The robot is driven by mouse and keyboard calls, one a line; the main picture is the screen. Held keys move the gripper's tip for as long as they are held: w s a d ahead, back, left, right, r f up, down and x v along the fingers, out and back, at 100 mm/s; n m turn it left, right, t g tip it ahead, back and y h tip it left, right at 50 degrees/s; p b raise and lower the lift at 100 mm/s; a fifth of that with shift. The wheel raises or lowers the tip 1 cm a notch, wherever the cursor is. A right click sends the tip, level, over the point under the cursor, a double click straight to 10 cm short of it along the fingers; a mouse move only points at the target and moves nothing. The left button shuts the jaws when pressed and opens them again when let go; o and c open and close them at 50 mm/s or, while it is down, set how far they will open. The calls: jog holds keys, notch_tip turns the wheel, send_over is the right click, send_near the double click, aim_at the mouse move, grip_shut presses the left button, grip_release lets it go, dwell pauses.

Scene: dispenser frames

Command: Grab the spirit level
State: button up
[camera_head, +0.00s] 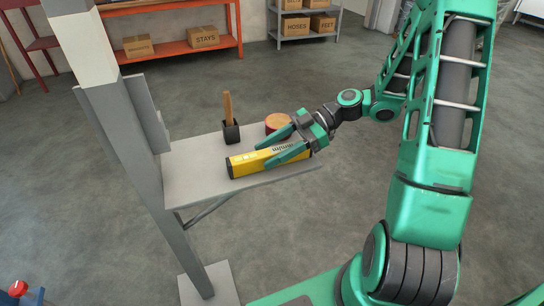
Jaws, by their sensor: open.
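The spirit level (243,165) is a yellow bar with dark ends and dark print. It lies on the grey shelf (190,180), near the shelf's front edge. My gripper (268,155) comes in from the right over the level's right half. Its two green fingers are spread apart, one on the far side and one across the near side of the level. The fingers partly hide the level. I cannot tell whether they touch it.
A black mallet with an upright wooden handle (228,108) stands on the shelf behind the level. A round reddish-brown object (278,122) sits close behind my gripper. A grey post (130,150) rises at the shelf's left. Orange shelving (180,47) with boxes stands far back.

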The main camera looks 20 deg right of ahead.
grip_shut()
jog(key=shift+r, duration=0.1)
